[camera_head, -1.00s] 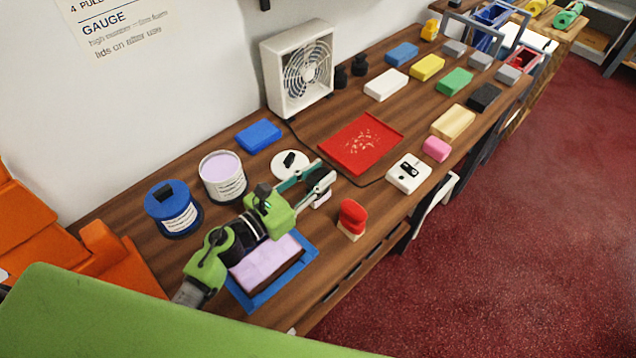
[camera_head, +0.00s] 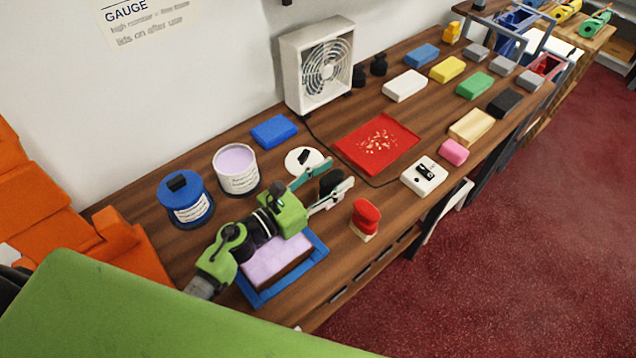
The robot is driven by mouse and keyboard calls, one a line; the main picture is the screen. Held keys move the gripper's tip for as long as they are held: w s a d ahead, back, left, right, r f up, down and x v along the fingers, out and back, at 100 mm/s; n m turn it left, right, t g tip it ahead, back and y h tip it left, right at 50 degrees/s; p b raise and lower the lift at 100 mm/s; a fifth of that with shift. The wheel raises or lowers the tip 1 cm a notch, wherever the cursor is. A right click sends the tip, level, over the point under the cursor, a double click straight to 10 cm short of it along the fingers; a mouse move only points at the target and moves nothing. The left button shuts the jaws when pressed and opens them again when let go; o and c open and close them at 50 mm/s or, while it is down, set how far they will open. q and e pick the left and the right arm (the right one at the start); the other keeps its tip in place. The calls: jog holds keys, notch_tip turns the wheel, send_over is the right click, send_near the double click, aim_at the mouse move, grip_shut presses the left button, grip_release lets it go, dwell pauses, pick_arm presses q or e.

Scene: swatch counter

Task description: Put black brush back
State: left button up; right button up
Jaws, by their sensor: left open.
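A black, rounded-topped object (camera_head: 331,181), which looks like the black brush, is between the fingers of my left gripper (camera_head: 325,184). The fingers partly hide its lower part, so I cannot tell whether it touches the counter or a finger. My left gripper is open, reaching over the lavender block. A red brush (camera_head: 365,216) with a pale base stands on the counter just right of the gripper. My right gripper is not in view.
A lavender block (camera_head: 270,258) lies on a blue tray (camera_head: 314,249) under my left arm. Around it are an open tin (camera_head: 238,181), a lidded blue tin (camera_head: 187,212), a white lid (camera_head: 296,166), a red tray (camera_head: 403,125) and a white box (camera_head: 417,186).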

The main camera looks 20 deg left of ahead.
pick_arm(q)
jog(key=b+v, duration=0.4)
jog(key=v, duration=0.7)
jog(key=shift+f, duration=0.1)
jog(key=shift+s+a+r, duration=0.2)
jog(key=shift+s+a, duration=0.1)
jog(key=shift+s, duration=0.15)
